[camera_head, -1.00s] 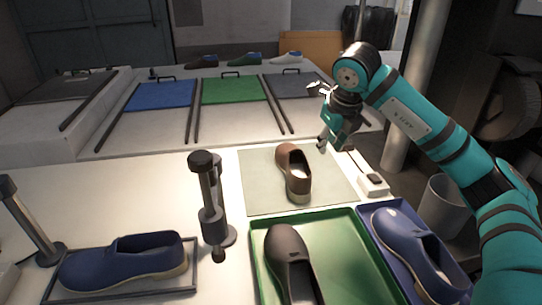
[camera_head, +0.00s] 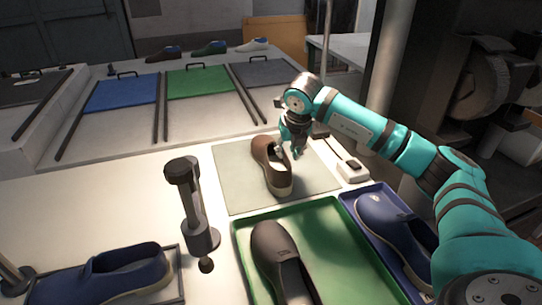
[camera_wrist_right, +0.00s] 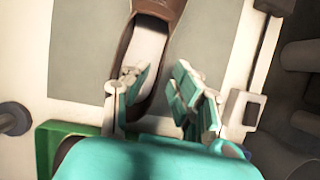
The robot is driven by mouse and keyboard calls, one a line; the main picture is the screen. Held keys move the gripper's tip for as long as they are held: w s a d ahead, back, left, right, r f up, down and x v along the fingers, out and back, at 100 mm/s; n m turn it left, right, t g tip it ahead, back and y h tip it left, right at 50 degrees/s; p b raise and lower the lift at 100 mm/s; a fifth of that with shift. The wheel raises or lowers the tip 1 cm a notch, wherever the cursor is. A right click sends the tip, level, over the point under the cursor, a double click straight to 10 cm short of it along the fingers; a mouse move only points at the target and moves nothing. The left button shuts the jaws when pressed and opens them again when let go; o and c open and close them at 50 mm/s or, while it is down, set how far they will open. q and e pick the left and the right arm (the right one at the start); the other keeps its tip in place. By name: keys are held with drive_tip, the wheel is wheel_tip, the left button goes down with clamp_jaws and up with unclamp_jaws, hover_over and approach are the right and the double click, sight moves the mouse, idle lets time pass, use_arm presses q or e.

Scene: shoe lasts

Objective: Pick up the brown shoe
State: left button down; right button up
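The brown shoe (camera_head: 262,153) stands on a grey-green mat (camera_head: 232,190), its opening and pale heel edge toward me. It also shows in the right wrist view (camera_wrist_right: 162,12), where its pale inside is visible. My right gripper (camera_head: 287,150) is at the shoe's right side, near the opening. In the right wrist view my right gripper (camera_wrist_right: 163,82) is open; one finger overlaps the shoe's opening and the other is outside its right edge. I cannot tell whether either finger touches the shoe. My left gripper is not in view.
A green tray (camera_head: 345,235) in front holds a dark brown shoe (camera_head: 272,250). A blue tray (camera_head: 350,204) at its right holds a blue shoe (camera_head: 385,222). A grey post stand (camera_head: 192,205) stands left of the mat. A small white box (camera_head: 352,170) lies to the right.

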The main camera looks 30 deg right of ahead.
sight(285, 159)
drive_tip(key=p+x, duration=0.1)
drive_tip(key=x, duration=0.4)
drive_tip(key=shift+w+f, duration=0.15)
drive_tip(key=shift+f, duration=0.15)
drive_tip(key=shift+c, duration=0.4)
clamp_jaws()
drive_tip(key=shift+r, duration=0.15)
